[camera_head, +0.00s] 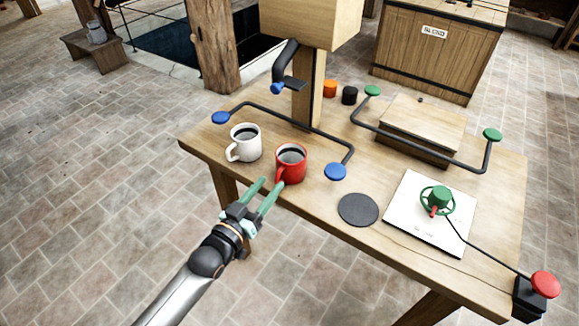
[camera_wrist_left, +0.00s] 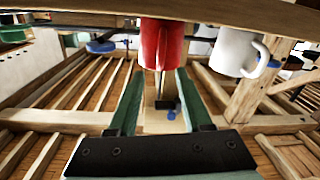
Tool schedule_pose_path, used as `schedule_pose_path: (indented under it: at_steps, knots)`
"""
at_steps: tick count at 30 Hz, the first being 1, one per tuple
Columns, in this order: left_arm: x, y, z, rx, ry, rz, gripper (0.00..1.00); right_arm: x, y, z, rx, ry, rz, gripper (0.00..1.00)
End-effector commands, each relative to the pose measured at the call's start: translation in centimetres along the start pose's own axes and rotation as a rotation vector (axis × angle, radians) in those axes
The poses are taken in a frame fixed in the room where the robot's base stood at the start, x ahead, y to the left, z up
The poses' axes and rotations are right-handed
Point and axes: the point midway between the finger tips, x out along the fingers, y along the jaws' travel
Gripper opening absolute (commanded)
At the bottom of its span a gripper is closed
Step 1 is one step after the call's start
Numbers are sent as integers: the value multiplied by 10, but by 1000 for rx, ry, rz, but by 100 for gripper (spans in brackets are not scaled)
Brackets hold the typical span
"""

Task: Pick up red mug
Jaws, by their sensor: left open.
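The red mug (camera_head: 291,162), with dark contents, stands upright near the front edge of the wooden table, its handle toward my left gripper. My left gripper (camera_head: 271,184) is open, with its two green fingers pointing at the mug from the front. In the left wrist view the red mug (camera_wrist_left: 163,42) is straight ahead, and its handle lines up with the gap between the fingertips (camera_wrist_left: 160,76). Nothing is held; I cannot tell whether a finger touches the handle. My right gripper is not in view.
A white mug (camera_head: 246,142) stands close to the left of the red mug and also shows in the wrist view (camera_wrist_left: 234,52). A bent bar with blue ends (camera_head: 336,172) runs behind both mugs. A dark round pad (camera_head: 358,210) lies to the right.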

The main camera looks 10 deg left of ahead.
Motion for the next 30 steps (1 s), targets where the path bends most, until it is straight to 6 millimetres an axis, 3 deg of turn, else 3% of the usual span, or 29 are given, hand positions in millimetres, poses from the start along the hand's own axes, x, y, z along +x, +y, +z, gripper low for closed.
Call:
schedule_pose_path:
  at_steps: [9, 18, 30]
  knots:
    - [40, 0, -2, 0, 1, 0, 50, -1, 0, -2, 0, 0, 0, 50]
    - [43, 0, -1, 0, -1, 0, 50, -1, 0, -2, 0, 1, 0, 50]
    - [43, 0, -2, 0, 0, -1, 5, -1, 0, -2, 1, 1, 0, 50]
